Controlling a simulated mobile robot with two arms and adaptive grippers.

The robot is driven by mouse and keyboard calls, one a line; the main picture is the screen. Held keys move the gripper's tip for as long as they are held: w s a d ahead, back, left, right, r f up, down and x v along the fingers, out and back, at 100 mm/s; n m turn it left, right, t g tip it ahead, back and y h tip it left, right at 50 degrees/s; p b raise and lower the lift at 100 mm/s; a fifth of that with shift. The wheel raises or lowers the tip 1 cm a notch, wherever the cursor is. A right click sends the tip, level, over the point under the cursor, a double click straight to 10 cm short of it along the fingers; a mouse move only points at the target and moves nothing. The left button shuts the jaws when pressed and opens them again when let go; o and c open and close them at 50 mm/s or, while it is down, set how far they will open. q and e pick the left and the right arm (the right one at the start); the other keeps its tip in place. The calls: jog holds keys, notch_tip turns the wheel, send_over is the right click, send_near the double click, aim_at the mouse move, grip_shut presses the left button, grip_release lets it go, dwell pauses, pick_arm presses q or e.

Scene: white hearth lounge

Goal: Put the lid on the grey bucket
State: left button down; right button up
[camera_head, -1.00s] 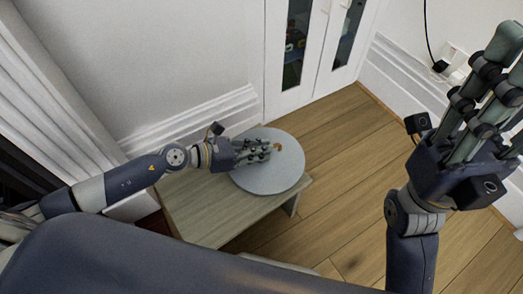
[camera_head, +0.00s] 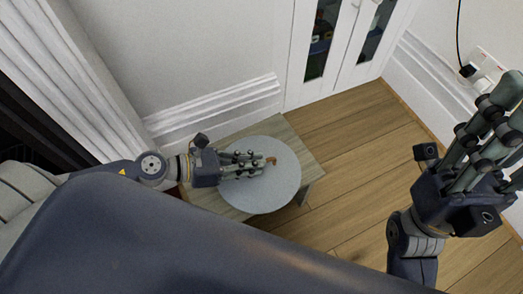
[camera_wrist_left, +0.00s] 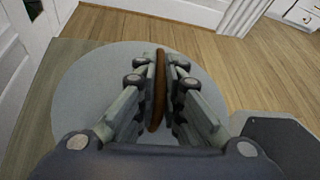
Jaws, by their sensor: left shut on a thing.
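A flat, round grey lid (camera_head: 272,196) with a brown handle (camera_head: 271,160) is over the small wooden table in the head view. It fills the middle of the left wrist view (camera_wrist_left: 85,85), where the handle (camera_wrist_left: 159,85) stands upright between the fingers. My left gripper (camera_head: 257,164) is shut on the handle from the left side; its fingers (camera_wrist_left: 159,92) lie along both sides of it. I cannot tell whether the lid touches the table. No grey bucket can be made out. My right gripper (camera_head: 490,125) is raised at the right, fingers spread and empty.
The low wooden table (camera_head: 287,130) stands by the white wall and skirting (camera_head: 215,108). White glazed doors (camera_head: 345,45) are behind it. A wall socket with a plug (camera_head: 480,70) is at the upper right. The wooden floor (camera_head: 350,170) right of the table is clear.

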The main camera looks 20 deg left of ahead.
aim_at(243, 182)
pick_arm(q)
jog(key=shift+s+a+r, duration=0.1)
jog(key=shift+s+a, duration=0.15)
jog(key=shift+s, duration=0.7)
jog(key=shift+s+a+r, duration=0.1)
jog(key=shift+s+a, duration=0.15)
jog(key=shift+s, duration=0.7)
jog(key=shift+r, duration=0.1)
